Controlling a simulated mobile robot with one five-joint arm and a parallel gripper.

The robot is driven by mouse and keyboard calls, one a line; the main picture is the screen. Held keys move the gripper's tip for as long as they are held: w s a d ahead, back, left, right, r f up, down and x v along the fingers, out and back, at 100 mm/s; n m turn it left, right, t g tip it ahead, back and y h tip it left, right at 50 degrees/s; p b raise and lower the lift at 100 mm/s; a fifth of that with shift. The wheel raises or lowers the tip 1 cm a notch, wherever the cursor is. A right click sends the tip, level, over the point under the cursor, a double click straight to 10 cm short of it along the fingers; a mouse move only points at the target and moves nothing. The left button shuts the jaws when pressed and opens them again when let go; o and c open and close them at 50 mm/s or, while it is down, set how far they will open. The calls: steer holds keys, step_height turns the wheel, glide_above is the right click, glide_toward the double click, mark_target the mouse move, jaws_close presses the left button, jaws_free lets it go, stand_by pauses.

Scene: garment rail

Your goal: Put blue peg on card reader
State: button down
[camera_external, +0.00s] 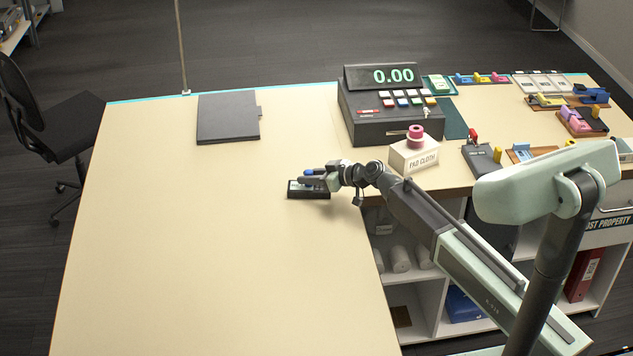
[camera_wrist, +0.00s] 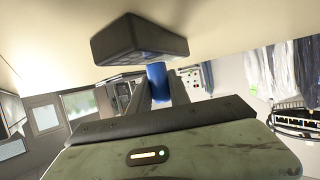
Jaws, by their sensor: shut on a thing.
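In the wrist view the card reader (camera_wrist: 137,40) is a black block above the jaws. My gripper (camera_external: 319,176) is at the card reader, low over it. In the wrist view my gripper (camera_wrist: 160,90) is shut on the blue peg (camera_wrist: 157,82), whose body shows between the fingers close to the reader. In the outside view a blue end of the peg (camera_external: 309,172) shows at the jaws. I cannot tell whether peg and reader touch.
A cash register (camera_external: 390,115) showing 0.00 and a "PAD CLOTH" box (camera_external: 413,154) with a pink spool stand to the right. A dark flat folder (camera_external: 228,119) lies at the back left. Several small coloured items sit farther right. The counter's left and front are clear.

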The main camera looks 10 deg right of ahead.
steer(key=shift+f, duration=0.3)
steer(key=c, duration=1.2)
jaws_free()
steer(key=shift+r, duration=0.1)
steer(key=shift+r+p, duration=0.2)
steer(key=shift+p, duration=0.2)
steer(key=p+v, duration=0.4)
steer(key=v, duration=0.8)
steer(key=shift+f, duration=0.15)
